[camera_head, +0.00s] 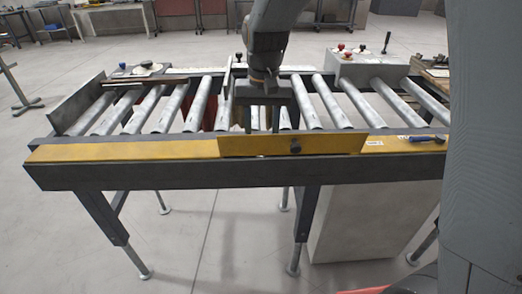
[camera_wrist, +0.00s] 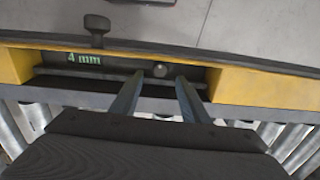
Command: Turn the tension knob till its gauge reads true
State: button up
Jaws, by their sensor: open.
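A small dark knob (camera_head: 295,148) sits on the front face of the yellow plate (camera_head: 245,145); a dark T-shaped knob (camera_wrist: 96,28) shows at the front edge in the wrist view. A lit green gauge (camera_wrist: 83,58) reads "4 mm" in a dark recess behind that edge. A small round grey piece (camera_wrist: 160,70) sits in the same recess, in line with the gap between my fingertips. I cannot tell whether they touch it. No label shows which one is the tension knob. My gripper (camera_head: 262,128) is open and points down behind the yellow plate, left of the dark knob.
Metal rollers (camera_head: 140,112) fill the conveyor frame behind the yellow rail (camera_head: 100,152). A grey box with red knobs (camera_head: 350,66) stands at the back right. A blue-handled tool (camera_head: 420,139) lies on the rail's right end. The floor in front is mostly clear.

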jog(key=shift+a+f+p, duration=0.1)
jog(key=shift+f+p, duration=0.4)
jog(key=shift+f, duration=2.2)
grip_shut()
jog(key=shift+n, duration=0.3)
jog(key=n+p, duration=0.1)
jog(key=n, duration=0.1)
jog(key=shift+n, duration=2.2)
